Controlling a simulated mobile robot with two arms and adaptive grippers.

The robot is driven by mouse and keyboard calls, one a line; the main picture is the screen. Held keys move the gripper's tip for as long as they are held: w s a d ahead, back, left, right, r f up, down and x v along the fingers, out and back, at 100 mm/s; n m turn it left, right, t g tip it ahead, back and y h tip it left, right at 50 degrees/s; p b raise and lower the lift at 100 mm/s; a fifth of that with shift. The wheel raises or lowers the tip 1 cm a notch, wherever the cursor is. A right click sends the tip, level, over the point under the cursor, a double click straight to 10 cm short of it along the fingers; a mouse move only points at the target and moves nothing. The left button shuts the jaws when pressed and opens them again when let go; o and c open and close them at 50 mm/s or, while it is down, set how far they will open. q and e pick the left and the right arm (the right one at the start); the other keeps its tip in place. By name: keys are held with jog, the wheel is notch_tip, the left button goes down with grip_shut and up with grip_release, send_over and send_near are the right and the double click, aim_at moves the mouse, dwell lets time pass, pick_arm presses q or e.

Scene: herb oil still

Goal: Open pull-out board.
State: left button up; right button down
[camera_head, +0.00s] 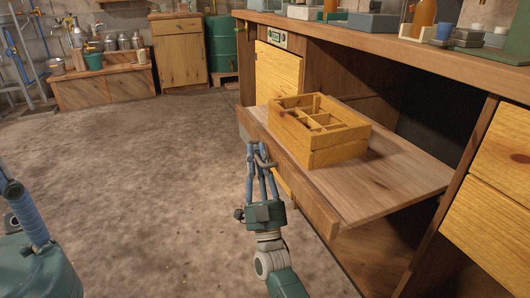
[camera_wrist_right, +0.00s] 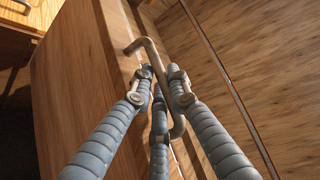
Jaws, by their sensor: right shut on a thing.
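The pull-out board (camera_head: 395,180) juts out from under the workbench, with a wooden front edge strip (camera_head: 295,185). A yellow wooden crate with dividers (camera_head: 318,150) stands on it. My right gripper (camera_head: 259,150) is at the front strip, toward its left part. In the right wrist view its blue-grey fingers (camera_wrist_right: 160,85) are closed around a bent metal handle (camera_wrist_right: 147,45) on the wooden front (camera_wrist_right: 75,90). In the head view the fingers largely hide the handle. My left gripper is not clearly in view; only part of my left arm shows at the left edge.
The bench top (camera_head: 400,52) above carries bottles and boxes. Yellow drawers (camera_head: 490,205) flank the open bay at right and a yellow cabinet door (camera_head: 277,75) at left. The concrete floor (camera_head: 140,165) in front is clear. A green barrel (camera_head: 220,45) stands far back.

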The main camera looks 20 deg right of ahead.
jog(key=shift+f, duration=0.15)
jog(key=c, duration=1.9)
grip_release()
jog(key=v, duration=1.2)
jog(key=shift+s+a, duration=0.1)
